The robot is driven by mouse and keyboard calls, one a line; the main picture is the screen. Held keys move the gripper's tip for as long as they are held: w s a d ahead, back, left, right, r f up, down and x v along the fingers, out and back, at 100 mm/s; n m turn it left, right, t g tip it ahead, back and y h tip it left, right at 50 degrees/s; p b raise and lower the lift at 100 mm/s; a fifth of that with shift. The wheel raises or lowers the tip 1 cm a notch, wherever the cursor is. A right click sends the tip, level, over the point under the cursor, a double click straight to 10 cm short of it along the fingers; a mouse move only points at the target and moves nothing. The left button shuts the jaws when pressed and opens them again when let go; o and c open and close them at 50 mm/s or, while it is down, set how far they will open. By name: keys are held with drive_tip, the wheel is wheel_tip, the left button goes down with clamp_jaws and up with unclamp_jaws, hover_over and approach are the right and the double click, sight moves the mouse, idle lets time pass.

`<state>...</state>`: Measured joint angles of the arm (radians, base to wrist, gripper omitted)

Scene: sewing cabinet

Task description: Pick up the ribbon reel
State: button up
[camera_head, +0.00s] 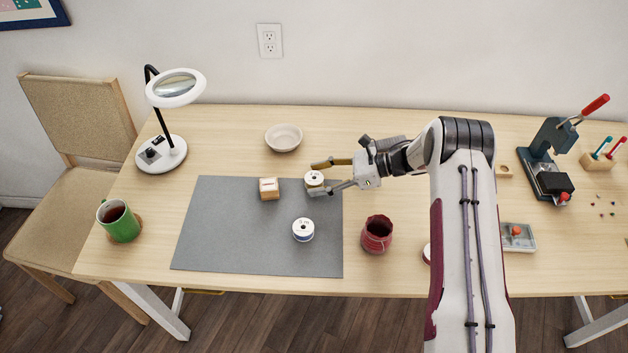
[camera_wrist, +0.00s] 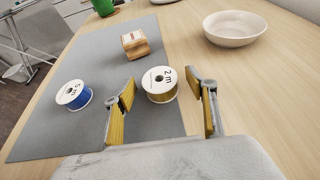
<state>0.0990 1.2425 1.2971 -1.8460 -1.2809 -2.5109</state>
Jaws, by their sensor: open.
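A ribbon reel (camera_wrist: 160,83) with white flanges, a gold-brown winding and a "2 m" label stands at the mat's edge. It also shows in the head view (camera_head: 314,179). My gripper (camera_head: 322,179) is open, with one finger on each side of this reel; in the wrist view its fingertips (camera_wrist: 163,85) flank it, and I cannot tell whether either touches. A second reel (camera_head: 303,230), with a blue winding and a "5 m" label, stands on the grey mat (camera_head: 225,240), nearer the front. It is on the left in the wrist view (camera_wrist: 74,95).
A small wooden block (camera_head: 269,189) is left of the gold-brown reel. A pale bowl (camera_head: 284,138) stands behind it. A dark red container (camera_head: 377,234) is at front right. A green mug (camera_head: 119,222) and magnifier lamp (camera_head: 163,152) are at left. The mat's left part is clear.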

sight(320, 178)
idle(0.4)
drive_tip(key=c, duration=1.1)
drive_tip(key=shift+o, duration=0.2)
drive_tip(key=shift+r, duration=0.1)
drive_tip(key=shift+r, duration=4.9)
